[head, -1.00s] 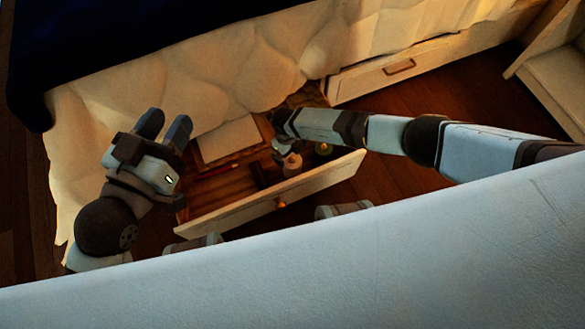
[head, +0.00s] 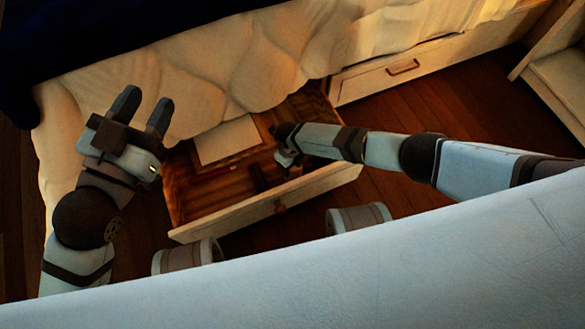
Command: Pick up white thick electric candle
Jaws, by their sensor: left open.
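My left gripper (head: 149,103) is open and empty, its two fingers pointing up the picture, beside the bed's cover and left of an open drawer (head: 265,208). My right arm comes in from the right over this drawer. My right gripper (head: 268,176) is over the right half of the drawer, pointing down into it. Its fingers are dark and small, so I cannot tell whether they hold anything. I cannot make out the white thick candle; the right arm and gripper hide that part of the drawer.
In the open drawer lie a pale flat sheet or book (head: 226,139) and a thin red item (head: 213,171). The bed's quilted cover (head: 240,65) hangs behind. A shut drawer (head: 375,76) is at the upper right. A pale furniture piece (head: 560,85) stands at the right edge. Wooden floor lies between.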

